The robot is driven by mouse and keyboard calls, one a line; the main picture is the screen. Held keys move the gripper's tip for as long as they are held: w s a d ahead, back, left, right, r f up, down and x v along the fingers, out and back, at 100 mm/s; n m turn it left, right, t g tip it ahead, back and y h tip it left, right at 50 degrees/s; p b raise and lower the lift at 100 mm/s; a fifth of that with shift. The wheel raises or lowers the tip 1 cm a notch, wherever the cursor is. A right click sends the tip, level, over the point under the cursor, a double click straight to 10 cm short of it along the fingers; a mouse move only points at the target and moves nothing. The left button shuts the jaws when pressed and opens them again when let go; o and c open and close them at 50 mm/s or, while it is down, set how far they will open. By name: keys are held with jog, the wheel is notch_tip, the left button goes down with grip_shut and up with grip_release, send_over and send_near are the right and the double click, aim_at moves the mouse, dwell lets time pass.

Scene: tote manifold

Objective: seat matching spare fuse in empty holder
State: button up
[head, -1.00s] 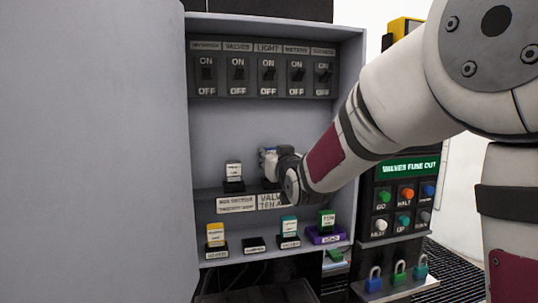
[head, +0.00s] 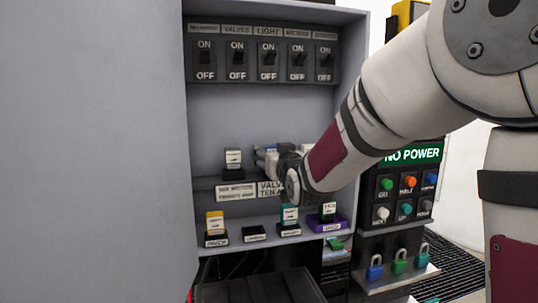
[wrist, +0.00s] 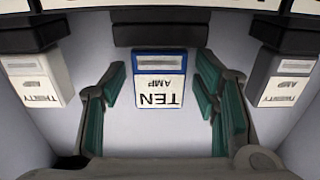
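A white fuse with a blue end marked TEN AMP (wrist: 160,85) sits against a dark holder in the middle of the wrist view. My gripper (wrist: 163,100) is open around it, one green-padded finger on each side, with gaps showing. In the head view my gripper (head: 268,158) is at the upper fuse shelf, and the wrist hides most of that fuse. A black holder without a fuse (head: 254,233) is on the lower shelf.
The lower shelf also holds a yellow fuse (head: 215,222), a teal fuse (head: 290,216) and a green fuse on a purple base (head: 327,226). A switch row (head: 266,60) is above. A button panel (head: 406,195) reading NO POWER and padlocks (head: 399,262) are right.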

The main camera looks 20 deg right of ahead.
jog(key=s+f+g, duration=0.4)
jog(key=s, duration=0.9)
jog(key=s+f+g, duration=0.4)
jog(key=s, duration=0.9)
jog(key=s+f+g+b, duration=0.1)
jog(key=s+f+g, duration=0.3)
jog(key=s, duration=0.9)
jog(key=shift+f, duration=0.25)
